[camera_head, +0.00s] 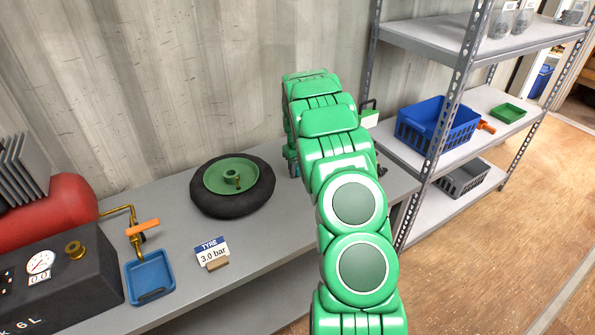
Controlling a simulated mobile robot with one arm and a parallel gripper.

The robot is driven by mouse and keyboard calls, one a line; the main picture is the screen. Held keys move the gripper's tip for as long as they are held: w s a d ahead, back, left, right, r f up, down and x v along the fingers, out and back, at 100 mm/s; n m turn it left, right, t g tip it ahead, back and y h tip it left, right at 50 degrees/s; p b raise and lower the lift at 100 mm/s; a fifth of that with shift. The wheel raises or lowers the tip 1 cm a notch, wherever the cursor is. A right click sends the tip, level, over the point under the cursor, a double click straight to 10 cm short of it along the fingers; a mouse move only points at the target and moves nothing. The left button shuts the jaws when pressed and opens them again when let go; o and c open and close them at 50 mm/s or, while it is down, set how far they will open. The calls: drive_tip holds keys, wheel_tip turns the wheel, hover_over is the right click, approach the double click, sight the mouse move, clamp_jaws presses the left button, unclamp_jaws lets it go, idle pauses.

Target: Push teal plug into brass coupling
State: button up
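A round brass fitting (75,249), which looks like the brass coupling, sits on top of the black gauge box at the lower left. My green arm reaches away from me toward the far right end of the bench. My gripper is mostly hidden behind the arm. Only a small dark part of it (293,165) shows at the arm's left edge, close to the bench top and far to the right of the brass fitting. I cannot see its fingers clearly. I cannot make out the teal plug; a tiny teal patch beside the gripper is too small to identify.
A tyre (233,187) with a green hub lies on the bench. In front are a "3.0 bar" card (212,252) and a blue tray (151,277). A brass pipe with an orange lever (143,227) rises beside the gauge box (60,285). Shelves with a blue basket (437,125) stand right.

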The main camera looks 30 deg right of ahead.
sight(297, 165)
drive_tip(key=shift+c, duration=0.7)
drive_tip(key=shift+r, duration=0.1)
drive_tip(key=shift+r, duration=0.2)
wheel_tip(297, 165, up, 3)
drive_tip(key=shift+f, duration=0.1)
drive_tip(key=s+a+r, duration=0.2)
drive_tip(key=s+r, duration=0.2)
drive_tip(key=s, duration=0.2)
drive_tip(key=s+a+r, duration=0.3)
drive_tip(key=s+r, duration=0.2)
drive_tip(key=s, duration=0.1)
drive_tip(key=shift+s+a+r, duration=0.3)
drive_tip(key=shift+s, duration=0.1)
